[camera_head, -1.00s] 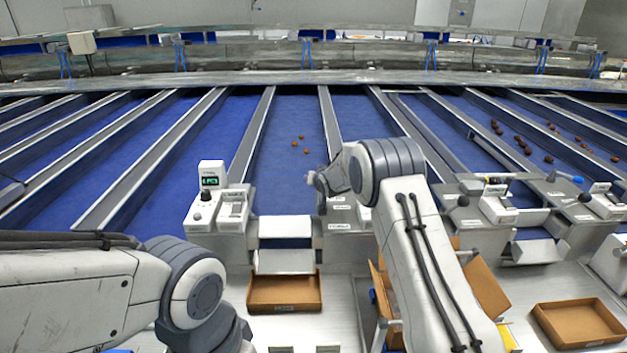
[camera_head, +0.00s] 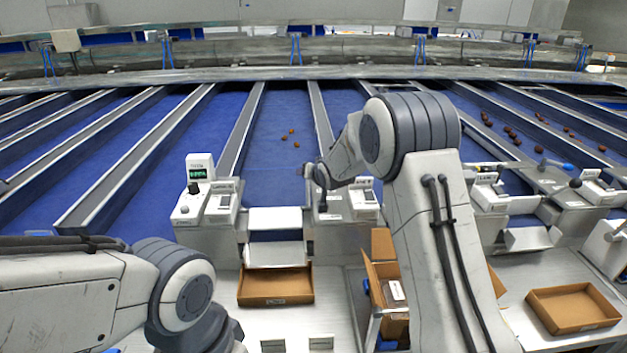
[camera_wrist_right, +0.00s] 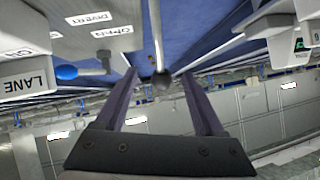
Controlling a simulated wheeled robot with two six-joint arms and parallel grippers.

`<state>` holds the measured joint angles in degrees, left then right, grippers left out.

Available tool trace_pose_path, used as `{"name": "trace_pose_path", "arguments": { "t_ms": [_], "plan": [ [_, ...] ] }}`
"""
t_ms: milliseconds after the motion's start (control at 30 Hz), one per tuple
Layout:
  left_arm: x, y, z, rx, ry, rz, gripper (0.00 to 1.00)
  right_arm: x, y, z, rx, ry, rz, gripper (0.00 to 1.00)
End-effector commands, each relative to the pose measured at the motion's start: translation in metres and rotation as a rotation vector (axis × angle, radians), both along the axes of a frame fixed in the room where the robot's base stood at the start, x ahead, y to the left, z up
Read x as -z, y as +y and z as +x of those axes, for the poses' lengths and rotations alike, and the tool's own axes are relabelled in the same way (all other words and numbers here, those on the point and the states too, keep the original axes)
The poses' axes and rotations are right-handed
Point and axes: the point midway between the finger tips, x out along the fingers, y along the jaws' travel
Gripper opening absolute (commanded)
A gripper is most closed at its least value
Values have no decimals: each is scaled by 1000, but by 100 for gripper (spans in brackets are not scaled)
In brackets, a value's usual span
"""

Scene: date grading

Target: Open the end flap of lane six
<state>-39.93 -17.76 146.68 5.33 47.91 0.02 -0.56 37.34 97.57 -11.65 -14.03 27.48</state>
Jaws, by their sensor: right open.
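My right gripper is open in the right wrist view (camera_wrist_right: 160,76). In the head view my right forearm reaches left to the right side of a lane (camera_head: 283,145) with a few dates. At that lane's near end are a pale upper plate (camera_head: 275,218) and a lower flap-like plate (camera_head: 276,254). No lane number is readable; a sign (camera_wrist_right: 30,80) in the wrist view shows only "LANE". My left gripper is out of view.
An open cardboard box (camera_head: 276,300) stands below the lane end. Another open box (camera_head: 571,325) is at the right. A control unit (camera_head: 200,175) with a green display stands left of the lane. A blue knob (camera_wrist_right: 67,72) shows in the wrist view.

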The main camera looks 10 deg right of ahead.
Motion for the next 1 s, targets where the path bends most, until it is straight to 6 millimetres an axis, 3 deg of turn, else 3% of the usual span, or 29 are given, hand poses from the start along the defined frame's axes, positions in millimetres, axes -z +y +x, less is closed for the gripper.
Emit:
{"name": "trace_pose_path", "arguments": {
  "t_ms": [200,667,767,833,1000],
  "plan": [
    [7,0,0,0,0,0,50,-11,-2,-19,0,0,-1,71],
    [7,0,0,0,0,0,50,-15,5,-27,-10,13,-5,71],
    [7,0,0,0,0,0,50,-17,30,-50,-52,70,-30,71],
    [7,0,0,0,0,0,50,-19,56,-81,-103,138,-58,71],
    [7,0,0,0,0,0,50,-17,117,-195,-282,357,-159,71]
  ]
}}
